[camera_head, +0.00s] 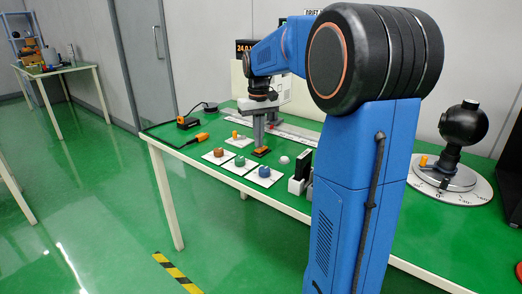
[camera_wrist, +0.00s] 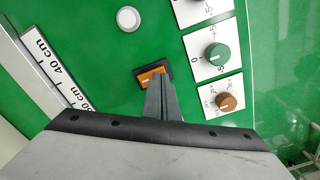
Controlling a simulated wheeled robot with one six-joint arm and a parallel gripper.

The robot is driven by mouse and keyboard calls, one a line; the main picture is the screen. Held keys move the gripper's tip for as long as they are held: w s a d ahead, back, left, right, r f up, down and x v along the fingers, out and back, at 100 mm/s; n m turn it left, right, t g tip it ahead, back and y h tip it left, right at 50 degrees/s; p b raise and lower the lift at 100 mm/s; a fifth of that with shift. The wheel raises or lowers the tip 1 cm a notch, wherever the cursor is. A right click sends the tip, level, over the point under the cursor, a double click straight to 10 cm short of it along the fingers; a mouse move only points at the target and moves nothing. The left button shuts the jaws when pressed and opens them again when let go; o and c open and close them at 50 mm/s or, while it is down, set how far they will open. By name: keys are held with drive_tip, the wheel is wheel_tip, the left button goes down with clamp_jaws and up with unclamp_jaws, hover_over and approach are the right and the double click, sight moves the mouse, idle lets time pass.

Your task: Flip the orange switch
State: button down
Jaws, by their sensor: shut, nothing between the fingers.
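The orange switch (camera_head: 262,152) is a small orange rocker in a black frame on the green table top. In the wrist view the orange switch (camera_wrist: 148,79) shows partly, with its right part hidden by my fingers. My gripper (camera_head: 259,144) points down with its grey fingers pressed together, empty. Its tips are right over or at the switch in the head view. In the wrist view my gripper (camera_wrist: 159,76) overlaps the switch's edge. I cannot tell whether the tips touch it.
White plates with a brown knob (camera_head: 218,152), a green knob (camera_head: 240,161) and a blue knob (camera_head: 264,171) lie close by. A white round button (camera_wrist: 128,19) and a ruler (camera_wrist: 52,68) flank the switch. A black ball gimbal (camera_head: 464,123) stands at right. An orange-handled tool (camera_head: 198,138) lies at left.

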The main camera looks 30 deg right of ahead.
sight(258, 151)
wheel_tip(258, 151, up, 6)
drive_tip(key=shift+f, duration=0.1)
idle(0.7)
drive_tip(key=shift+s, duration=0.1)
idle(0.3)
drive_tip(key=s+a+f, duration=0.1)
drive_tip(key=s+a, duration=0.2)
drive_tip(key=s, duration=0.2)
drive_tip(key=s+a+f+t, duration=0.1)
drive_tip(key=s+a, duration=0.3)
drive_tip(key=s, duration=0.1)
drive_tip(key=s+a+f+n+t, duration=0.1)
drive_tip(key=s+a, duration=0.2)
drive_tip(key=s, duration=0.3)
drive_tip(key=shift+a+f, duration=0.2)
drive_tip(key=shift+a, duration=0.2)
drive_tip(key=s+a+f+n+t, duration=0.1)
drive_tip(key=s+a+f, duration=0.4)
drive_tip(key=s+f, duration=0.5)
drive_tip(key=s+t, duration=0.1)
drive_tip(key=s, duration=0.3)
drive_tip(key=shift+f+t, duration=0.3)
drive_tip(key=shift+t, duration=0.1)
